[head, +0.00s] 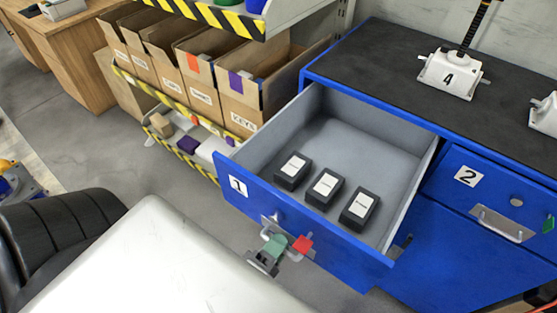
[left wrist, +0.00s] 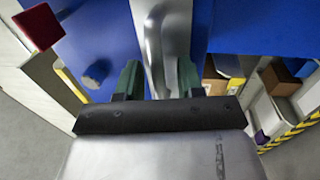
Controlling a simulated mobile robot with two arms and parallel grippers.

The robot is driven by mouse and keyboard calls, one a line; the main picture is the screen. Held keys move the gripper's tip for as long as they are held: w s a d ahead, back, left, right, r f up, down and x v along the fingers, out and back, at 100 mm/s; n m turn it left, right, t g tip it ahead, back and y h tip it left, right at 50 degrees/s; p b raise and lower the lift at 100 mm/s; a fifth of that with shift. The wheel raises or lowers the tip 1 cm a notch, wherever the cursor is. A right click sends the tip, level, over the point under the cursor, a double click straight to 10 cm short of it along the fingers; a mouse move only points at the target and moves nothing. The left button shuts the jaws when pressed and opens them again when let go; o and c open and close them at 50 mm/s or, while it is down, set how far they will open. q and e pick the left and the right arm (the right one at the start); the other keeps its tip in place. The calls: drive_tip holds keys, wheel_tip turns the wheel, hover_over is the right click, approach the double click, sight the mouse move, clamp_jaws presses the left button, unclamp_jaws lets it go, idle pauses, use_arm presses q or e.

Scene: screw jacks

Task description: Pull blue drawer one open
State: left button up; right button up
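Blue drawer one (head: 322,238), marked "1", stands pulled out from the blue cabinet, with its grey inside showing. Its front, with the metal handle, shows in the left wrist view (left wrist: 95,30). My left gripper (head: 280,250) is at the drawer's handle (head: 270,222). In the left wrist view its green fingertips (left wrist: 158,80) stand apart, one on each side of the metal handle (left wrist: 185,75). The bar lies close to the right fingertip, with a gap to the left one. Firm contact cannot be told. My right gripper is in neither view.
Several black boxes with white labels (head: 325,187) lie in the drawer. Drawer two (head: 465,177) is shut at right. A jack marked "4" (head: 450,75) stands on the black cabinet top (head: 385,65). Cardboard bins (head: 240,115) fill a rack at left, close to the drawer.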

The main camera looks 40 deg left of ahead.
use_arm(q)
drive_tip(key=s+f+b, duration=0.2)
drive_tip(key=s, duration=0.8)
drive_tip(key=shift+s+a+b, duration=0.15)
drive_tip(key=shift+s+b, duration=0.2)
